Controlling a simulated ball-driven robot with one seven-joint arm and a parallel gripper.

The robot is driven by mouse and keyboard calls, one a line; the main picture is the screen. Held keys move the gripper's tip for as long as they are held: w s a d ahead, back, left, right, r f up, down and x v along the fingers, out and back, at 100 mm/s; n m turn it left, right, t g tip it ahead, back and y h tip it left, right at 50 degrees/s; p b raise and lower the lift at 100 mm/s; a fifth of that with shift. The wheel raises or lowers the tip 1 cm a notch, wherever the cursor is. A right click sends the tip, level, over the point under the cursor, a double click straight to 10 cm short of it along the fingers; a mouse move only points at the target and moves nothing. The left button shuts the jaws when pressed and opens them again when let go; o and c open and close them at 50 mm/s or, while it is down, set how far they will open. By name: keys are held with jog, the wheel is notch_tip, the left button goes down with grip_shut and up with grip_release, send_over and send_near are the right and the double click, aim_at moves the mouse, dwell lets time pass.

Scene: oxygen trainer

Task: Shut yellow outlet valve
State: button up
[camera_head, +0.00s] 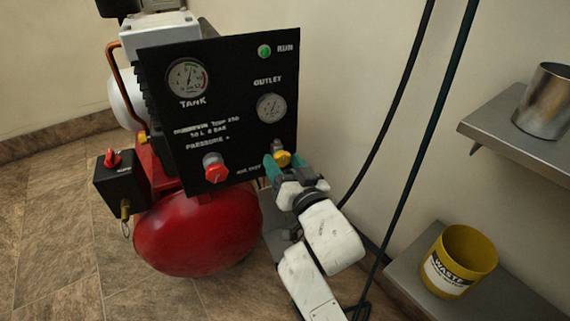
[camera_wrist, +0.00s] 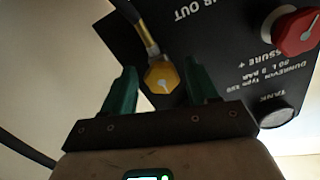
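The yellow outlet valve (camera_head: 282,157) is a small yellow knob at the lower right of the black panel (camera_head: 225,120). In the wrist view the valve (camera_wrist: 162,77) shows as a yellow six-sided knob with a pale mark, with a dark and metal fitting behind it. My gripper (camera_head: 283,164) is at the valve, with green fingers spread to either side of it. In the wrist view my gripper (camera_wrist: 160,70) is open, and gaps show between the knob and both fingers. Contact at the fingertips cannot be told.
A red knob (camera_head: 215,169) sits left of the valve, above a red tank (camera_head: 200,232). Two dark hoses (camera_head: 408,180) hang right of my arm. A yellow waste bin (camera_head: 458,262) stands on a low grey shelf; a metal cup (camera_head: 543,100) stands on the upper shelf.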

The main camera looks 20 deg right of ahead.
jog(key=shift+o, duration=0.4)
jog(key=shift+r, duration=0.1)
jog(key=shift+s, duration=0.35)
jog(key=s+p, duration=0.2)
jog(key=s, duration=0.8)
jog(key=shift+p, duration=0.35)
